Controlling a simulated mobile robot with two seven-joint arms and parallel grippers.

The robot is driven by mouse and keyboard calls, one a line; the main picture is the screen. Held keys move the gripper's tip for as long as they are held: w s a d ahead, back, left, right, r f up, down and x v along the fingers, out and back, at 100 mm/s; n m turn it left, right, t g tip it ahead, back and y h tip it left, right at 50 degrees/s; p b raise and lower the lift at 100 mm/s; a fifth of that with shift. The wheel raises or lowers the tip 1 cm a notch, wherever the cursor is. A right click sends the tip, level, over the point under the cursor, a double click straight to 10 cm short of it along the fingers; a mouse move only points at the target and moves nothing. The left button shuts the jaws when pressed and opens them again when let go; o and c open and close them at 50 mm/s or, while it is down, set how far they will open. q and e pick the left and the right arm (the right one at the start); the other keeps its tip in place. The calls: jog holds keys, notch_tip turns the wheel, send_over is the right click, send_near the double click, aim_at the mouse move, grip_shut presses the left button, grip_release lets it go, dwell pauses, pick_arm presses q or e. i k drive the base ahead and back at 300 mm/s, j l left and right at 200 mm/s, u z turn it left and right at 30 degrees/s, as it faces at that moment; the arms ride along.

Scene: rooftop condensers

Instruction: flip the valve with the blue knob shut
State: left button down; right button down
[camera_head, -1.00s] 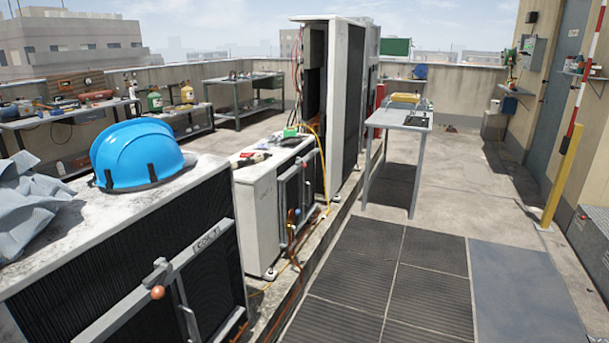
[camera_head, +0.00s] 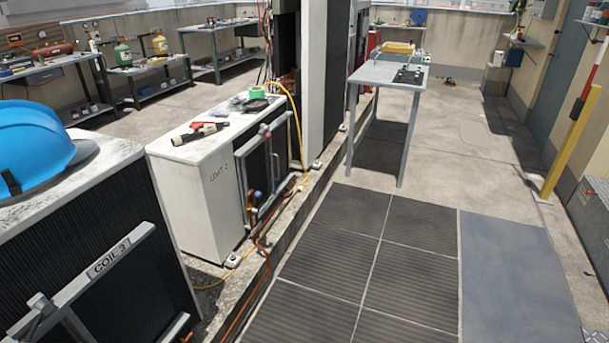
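A small blue knob (camera_head: 257,195) shows low on the pipework at the front of the white condenser unit (camera_head: 190,175), marked like "UNIT 2". Brass- or orange-coloured fittings and hoses sit close around it. The knob is too small to tell which way its valve is turned. A grey metal frame (camera_head: 268,160) stands in front of the unit's dark grille beside the knob. Neither of my grippers is in view.
A blue hard hat (camera_head: 30,145) lies on the nearer unit, labelled "COIL 3" (camera_head: 108,258). Tools and green tape (camera_head: 259,92) lie on the white unit. A grey table (camera_head: 390,72) stands beyond. Dark floor mats (camera_head: 345,255) lie clear to the right.

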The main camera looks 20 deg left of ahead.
aim_at(258, 194)
jog(key=i+u, duration=0.15)
jog(key=i, duration=0.55)
jog(key=i+l+u, duration=0.1)
jog(key=i, duration=0.55)
jog(key=i+u, duration=0.25)
jog(key=u, duration=0.2)
jog(key=i+u, duration=0.2)
jog(key=u, duration=0.2)
jog(key=i+l+u, duration=0.1)
jog(key=i+u, duration=0.15)
jog(key=u, duration=0.2)
jog(key=i+u, duration=0.25)
jog(key=u, duration=0.15)
jog(key=i+u, duration=0.35)
jog(key=k+j, duration=0.05)
jog(key=k, duration=0.05)
